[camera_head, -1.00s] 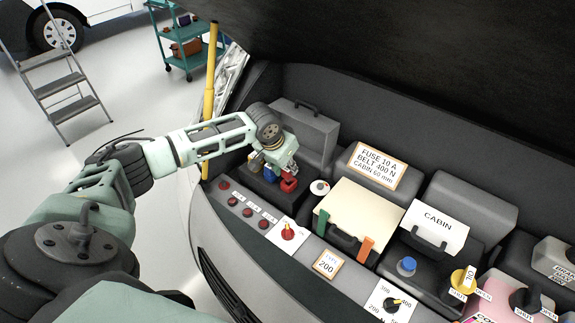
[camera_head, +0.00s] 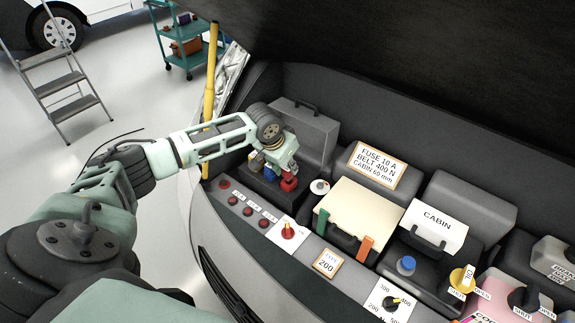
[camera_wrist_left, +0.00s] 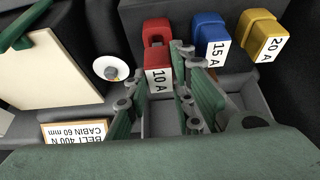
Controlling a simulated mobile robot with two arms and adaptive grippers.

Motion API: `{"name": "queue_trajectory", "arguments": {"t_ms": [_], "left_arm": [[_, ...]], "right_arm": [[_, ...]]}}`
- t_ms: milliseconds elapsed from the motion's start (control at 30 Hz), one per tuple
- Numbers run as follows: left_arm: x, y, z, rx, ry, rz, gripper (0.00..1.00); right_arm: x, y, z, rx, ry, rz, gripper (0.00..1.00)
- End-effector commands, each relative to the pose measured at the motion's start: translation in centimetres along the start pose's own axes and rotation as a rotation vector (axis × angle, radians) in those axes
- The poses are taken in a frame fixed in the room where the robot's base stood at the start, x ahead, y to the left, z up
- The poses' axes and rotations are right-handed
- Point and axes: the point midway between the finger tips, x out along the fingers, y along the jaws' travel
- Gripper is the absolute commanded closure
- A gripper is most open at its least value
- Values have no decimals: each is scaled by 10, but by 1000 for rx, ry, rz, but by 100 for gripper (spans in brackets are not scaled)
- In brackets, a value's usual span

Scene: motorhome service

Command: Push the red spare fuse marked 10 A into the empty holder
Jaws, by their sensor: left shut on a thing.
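The red fuse marked 10 A (camera_wrist_left: 157,66) is between the fingers of my left gripper (camera_wrist_left: 158,100) in the wrist view. The gripper is shut on it, with a finger on each side of its label. In the head view the red fuse (camera_head: 289,184) shows below my left gripper (camera_head: 284,168), at the dark block by the left end of the bay. A blue fuse marked 15 A (camera_wrist_left: 210,38) and a yellow one marked 20 A (camera_wrist_left: 260,36) stand beside it. I cannot make out the empty holder clearly. My right gripper is not in view.
A sign reading FUSE 10 A (camera_head: 377,165) stands behind a cream-topped box (camera_head: 365,212). A white round cap (camera_head: 319,187) is just right of the fuses. Red round parts (camera_head: 247,212) and a red knob (camera_head: 288,232) line the front panel.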

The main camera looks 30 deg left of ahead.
Motion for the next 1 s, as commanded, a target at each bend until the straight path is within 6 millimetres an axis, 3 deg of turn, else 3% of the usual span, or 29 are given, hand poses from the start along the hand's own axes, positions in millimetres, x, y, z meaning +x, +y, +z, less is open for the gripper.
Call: {"name": "queue_trajectory", "arguments": {"t_ms": [1000], "left_arm": [[24,0,10,-1,0,-1,99]], "right_arm": [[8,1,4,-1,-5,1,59]]}}
